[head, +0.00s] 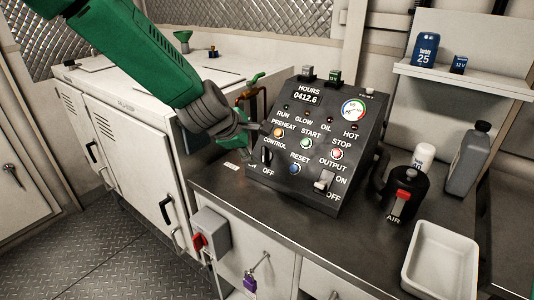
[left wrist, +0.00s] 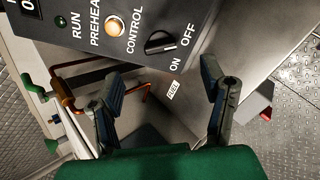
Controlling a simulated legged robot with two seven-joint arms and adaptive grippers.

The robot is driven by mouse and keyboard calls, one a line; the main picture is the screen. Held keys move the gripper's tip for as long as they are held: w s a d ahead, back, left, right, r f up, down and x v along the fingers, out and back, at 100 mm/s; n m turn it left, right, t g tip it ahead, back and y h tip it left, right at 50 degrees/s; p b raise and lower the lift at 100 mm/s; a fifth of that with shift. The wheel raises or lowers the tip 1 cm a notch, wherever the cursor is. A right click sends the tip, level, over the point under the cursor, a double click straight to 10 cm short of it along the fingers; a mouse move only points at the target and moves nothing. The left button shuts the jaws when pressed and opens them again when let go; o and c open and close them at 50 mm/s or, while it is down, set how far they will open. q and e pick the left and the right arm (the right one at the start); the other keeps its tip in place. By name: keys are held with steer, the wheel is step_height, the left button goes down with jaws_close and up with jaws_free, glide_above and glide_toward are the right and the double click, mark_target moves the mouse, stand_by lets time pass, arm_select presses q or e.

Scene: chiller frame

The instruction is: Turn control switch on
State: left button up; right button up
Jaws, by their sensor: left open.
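The control switch (head: 266,156) is a small black rotary knob on the left side of the dark sloped control panel (head: 315,190). In the left wrist view, the switch (left wrist: 161,42) sits under the CONTROL label, with OFF and ON marked beside it. Its long grip appears to line up with OFF. My left gripper (head: 253,132) reaches in from the upper left to the panel's left edge, near the switch. In the left wrist view, its two fingers (left wrist: 163,88) are apart with nothing between them, and the knob lies beyond them. My right gripper is not in view.
Copper pipe (left wrist: 72,92) runs beside the panel. A black canister (head: 404,195), white tray (head: 440,258) and grey bottle (head: 468,160) stand to the right.

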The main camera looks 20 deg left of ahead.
mark_target(262, 154)
arm_select(q)
steer(key=x, duration=0.2)
steer(key=a+x, duration=0.1)
steer(key=x, duration=0.5)
steer(key=shift+w+a+f, duration=0.15)
steer(key=shift+a+f, duration=0.05)
steer(key=shift+f, duration=0.2)
steer(key=shift+w+d+f, duration=0.3)
steer(key=shift+w+f, duration=0.05)
steer(key=shift+w, duration=0.1)
steer(key=shift+d, duration=0.4)
steer(key=shift+a, duration=0.1)
steer(key=c, duration=0.9)
steer(key=shift+a+f, duration=0.1)
steer(key=shift+a, duration=0.1)
steer(key=shift+c, duration=1.3)
